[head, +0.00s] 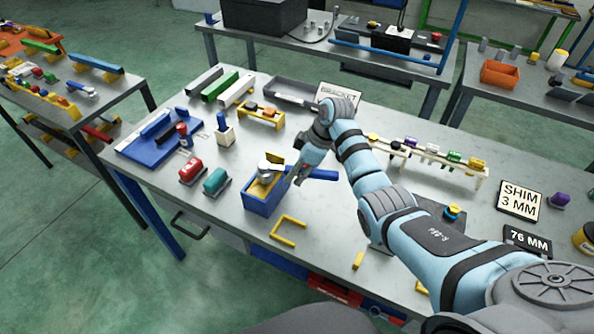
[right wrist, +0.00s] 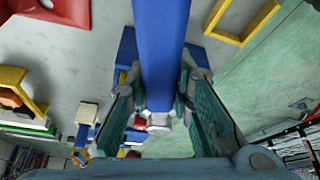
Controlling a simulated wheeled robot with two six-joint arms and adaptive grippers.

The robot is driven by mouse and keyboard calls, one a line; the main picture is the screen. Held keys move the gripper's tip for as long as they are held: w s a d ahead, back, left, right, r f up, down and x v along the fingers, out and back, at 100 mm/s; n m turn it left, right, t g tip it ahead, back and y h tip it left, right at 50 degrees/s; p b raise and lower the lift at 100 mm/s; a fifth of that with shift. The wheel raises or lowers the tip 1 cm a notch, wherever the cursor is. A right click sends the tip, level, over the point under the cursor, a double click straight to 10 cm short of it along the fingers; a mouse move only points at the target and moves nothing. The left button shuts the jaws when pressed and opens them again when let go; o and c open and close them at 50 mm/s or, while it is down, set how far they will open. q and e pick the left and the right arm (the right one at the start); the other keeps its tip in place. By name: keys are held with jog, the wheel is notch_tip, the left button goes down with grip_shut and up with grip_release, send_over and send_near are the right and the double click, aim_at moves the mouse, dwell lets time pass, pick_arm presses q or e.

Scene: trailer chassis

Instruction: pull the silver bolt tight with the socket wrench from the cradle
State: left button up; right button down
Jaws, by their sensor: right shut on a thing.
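My right gripper (head: 301,176) is shut on the blue handle (head: 323,174) of a socket wrench, just right of an open blue box (head: 263,205). In the right wrist view the blue handle (right wrist: 162,45) runs between the two fingers, with a silver end piece (right wrist: 158,122) beyond them. In the head view a silver round piece (head: 266,171) sits at the top of the box, above a yellow part. I cannot tell whether it is the wrench head or the silver bolt. The bolt is not clearly distinguishable. My left gripper is not in view.
Red (head: 193,171) and teal (head: 215,181) blocks stand left of the box. A yellow bracket (head: 288,231) lies in front. A blue tray (head: 150,150) is at the left, and a rack with several coloured pieces (head: 430,154) stands behind my right arm. The front-middle bench has free room.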

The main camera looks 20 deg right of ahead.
jog(key=shift+f+b, duration=0.3)
jog(key=shift+f, duration=0.3)
dwell(0.3)
jog(key=c, duration=2)
grip_release()
grip_shut()
